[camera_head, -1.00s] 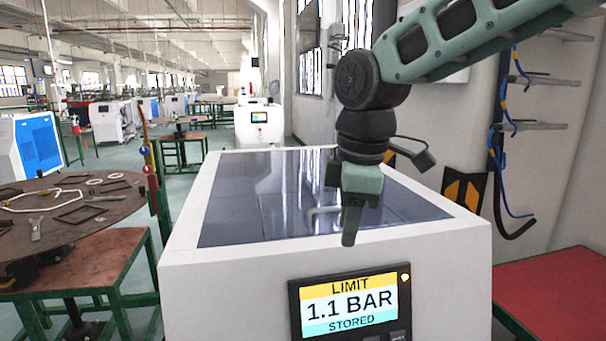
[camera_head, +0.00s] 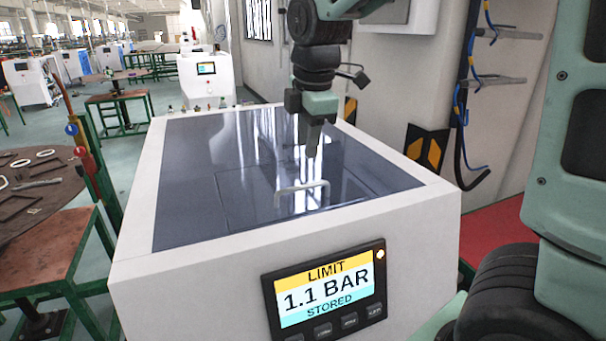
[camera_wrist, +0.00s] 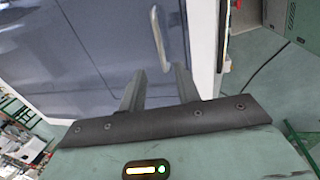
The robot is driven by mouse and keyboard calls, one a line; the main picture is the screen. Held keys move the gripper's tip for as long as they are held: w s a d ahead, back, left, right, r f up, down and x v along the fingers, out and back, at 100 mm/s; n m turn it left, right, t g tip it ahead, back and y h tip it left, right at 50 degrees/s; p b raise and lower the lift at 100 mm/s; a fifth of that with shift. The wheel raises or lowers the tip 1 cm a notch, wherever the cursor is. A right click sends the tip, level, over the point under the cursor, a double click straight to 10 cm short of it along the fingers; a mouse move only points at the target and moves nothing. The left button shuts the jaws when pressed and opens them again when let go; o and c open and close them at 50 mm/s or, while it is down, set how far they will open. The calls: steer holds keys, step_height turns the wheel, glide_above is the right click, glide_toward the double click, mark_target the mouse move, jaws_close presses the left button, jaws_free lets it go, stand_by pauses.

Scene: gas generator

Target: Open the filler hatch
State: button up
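The filler hatch (camera_head: 240,200) is a dark glossy panel outlined in the top of the white machine (camera_head: 190,262). Its pale bar handle (camera_head: 300,186) stands near the front edge of that top. My gripper (camera_head: 313,154) points down above the hatch, just above and behind the handle in the picture. In the wrist view, the two fingers of my gripper (camera_wrist: 159,70) are apart with nothing between them. The handle (camera_wrist: 158,40) shows just beyond the fingertips, and I see no contact. The hatch lies flat and closed.
A screen (camera_head: 325,290) on the machine's front reads "LIMIT 1.1 BAR STORED". A round table (camera_head: 40,190) with loose parts stands at the left. A red table (camera_head: 500,235) and a wall with hoses (camera_head: 460,110) are at the right.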

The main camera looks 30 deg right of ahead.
mark_target(304, 188)
steer(key=f, duration=0.3)
steer(key=w+f+p, duration=0.1)
steer(key=f, duration=0.5)
steer(key=shift+w+d+f, duration=0.2)
steer(key=shift+w+f, duration=0.15)
steer(key=shift+w, duration=0.05)
jaws_close()
